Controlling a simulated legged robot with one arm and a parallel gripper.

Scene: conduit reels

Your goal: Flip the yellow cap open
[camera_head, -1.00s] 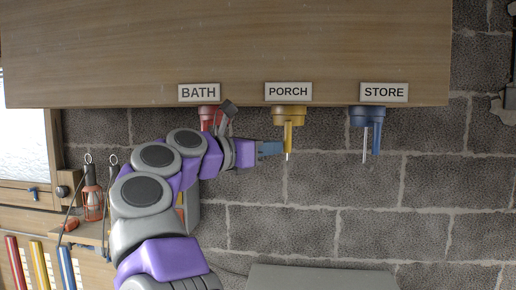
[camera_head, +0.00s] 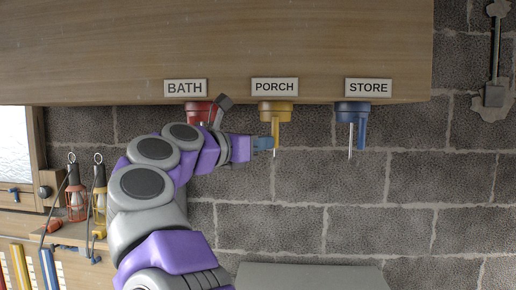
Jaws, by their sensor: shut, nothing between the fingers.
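The yellow cap (camera_head: 276,130) hangs straight down as a narrow flap under the yellow fitting (camera_head: 276,108) below the PORCH label. A thin pale rod (camera_head: 274,153) shows just below it. My gripper (camera_head: 264,144) comes in from the left with its blue-grey fingertips at the cap's lower left side. The fingers are shut with nothing between them. The tips overlap the cap's edge in the picture; I cannot tell if they touch it.
A red fitting (camera_head: 199,108) under BATH is partly hidden by my arm. A blue fitting (camera_head: 353,110) under STORE has its blue flap (camera_head: 362,133) and a pale rod hanging down. A wooden panel (camera_head: 230,45) is above.

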